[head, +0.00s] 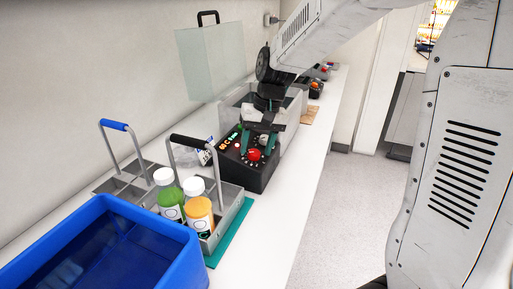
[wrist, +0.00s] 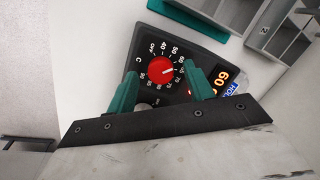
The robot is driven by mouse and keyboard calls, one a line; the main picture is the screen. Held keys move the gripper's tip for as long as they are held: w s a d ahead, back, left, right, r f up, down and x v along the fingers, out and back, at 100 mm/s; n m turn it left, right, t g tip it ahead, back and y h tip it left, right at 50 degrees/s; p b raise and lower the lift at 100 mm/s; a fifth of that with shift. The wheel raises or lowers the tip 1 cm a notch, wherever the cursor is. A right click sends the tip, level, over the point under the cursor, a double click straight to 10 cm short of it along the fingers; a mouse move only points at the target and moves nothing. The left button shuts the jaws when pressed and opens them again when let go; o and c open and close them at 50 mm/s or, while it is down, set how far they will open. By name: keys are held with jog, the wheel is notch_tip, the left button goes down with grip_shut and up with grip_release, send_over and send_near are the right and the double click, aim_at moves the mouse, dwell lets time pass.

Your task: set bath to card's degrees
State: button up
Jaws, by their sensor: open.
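The black control box (head: 258,179) of the bath stands on the bench, with its red dial (head: 254,155) and an orange display (head: 229,142). In the wrist view the red dial (wrist: 160,70) sits between the fingertips, ringed by white numbers and OFF.
A metal carrier (head: 230,213) with white-capped bottles stands on a teal mat (head: 232,235), left of the box. A blue tub (head: 185,238) is in front. The floor at right is clear.

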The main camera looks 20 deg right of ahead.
jog(key=shift+a+f, duration=0.15)
jog(key=shift+f, duration=0.35)
jog(key=c, duration=1)
jog(key=shift+o, duration=0.2)
jog(key=m, duration=0.5)
jog(key=shift+m+y, duration=0.3)
jog(key=shift+y, duration=0.1)
jog(key=m, duration=0.3)
jog(key=m+t, duration=0.1)
jog(key=m, duration=0.2)
jog(key=shift+y, duration=0.3)
jog(key=o, duration=1)
jog(key=shift+c, duration=0.2)
